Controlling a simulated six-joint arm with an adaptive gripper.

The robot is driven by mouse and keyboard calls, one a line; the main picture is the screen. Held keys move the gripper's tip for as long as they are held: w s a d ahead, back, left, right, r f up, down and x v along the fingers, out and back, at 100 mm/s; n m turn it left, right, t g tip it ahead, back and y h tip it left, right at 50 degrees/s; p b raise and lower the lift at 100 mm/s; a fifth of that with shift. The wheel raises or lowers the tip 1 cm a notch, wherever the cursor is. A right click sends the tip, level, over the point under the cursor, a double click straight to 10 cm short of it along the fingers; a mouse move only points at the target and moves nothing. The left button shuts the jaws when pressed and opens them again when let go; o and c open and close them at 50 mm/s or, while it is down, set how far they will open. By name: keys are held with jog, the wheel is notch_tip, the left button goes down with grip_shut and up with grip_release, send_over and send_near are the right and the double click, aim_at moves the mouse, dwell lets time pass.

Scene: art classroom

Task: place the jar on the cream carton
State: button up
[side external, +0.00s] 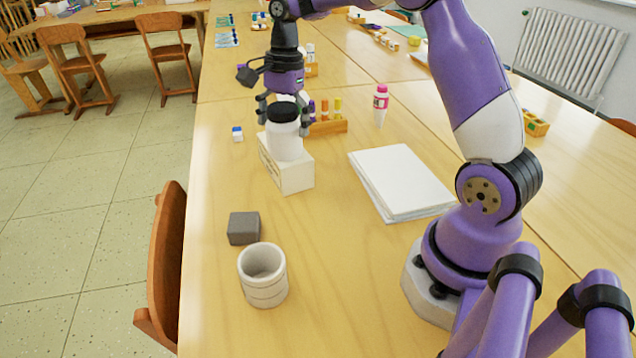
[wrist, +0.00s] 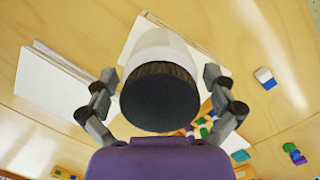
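The white jar (side external: 285,141) with a black lid stands upright on top of the cream carton (side external: 295,177), towards its far end. In the wrist view the jar's dark lid (wrist: 160,98) faces the camera, with the carton (wrist: 138,30) beneath it. My gripper (side external: 284,122) is just behind and above the jar, its fingers on either side of it. In the wrist view my gripper's fingers (wrist: 160,78) are spread, with a narrow gap between each and the jar, so it looks open.
A grey block (side external: 243,228) and an empty ribbed cup (side external: 263,275) stand in front of the carton. A paper stack (side external: 400,182) lies to the right. A small blue-white block (side external: 237,133) lies left.

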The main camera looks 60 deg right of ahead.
aim_at(283, 107)
jog(key=shift+d+r, duration=0.15)
jog(key=shift+r, duration=0.85)
jog(key=shift+d+r, duration=0.1)
jog(key=shift+r, duration=0.85)
jog(key=shift+a+r, duration=0.25)
jog(key=shift+r, duration=0.15)
jog(key=s+a+r+n+t, duration=0.3)
jog(key=s+a+r+n, duration=0.25)
jog(key=a+n, duration=0.3)
jog(key=s+f+n+t+h, duration=0.1)
jog(key=s+f+n, duration=0.3)
jog(key=s+n, duration=0.5)
jog(key=shift+s+a+t+h, duration=0.3)
jog(key=shift+s+t, duration=0.25)
jog(key=shift+t, duration=0.25)
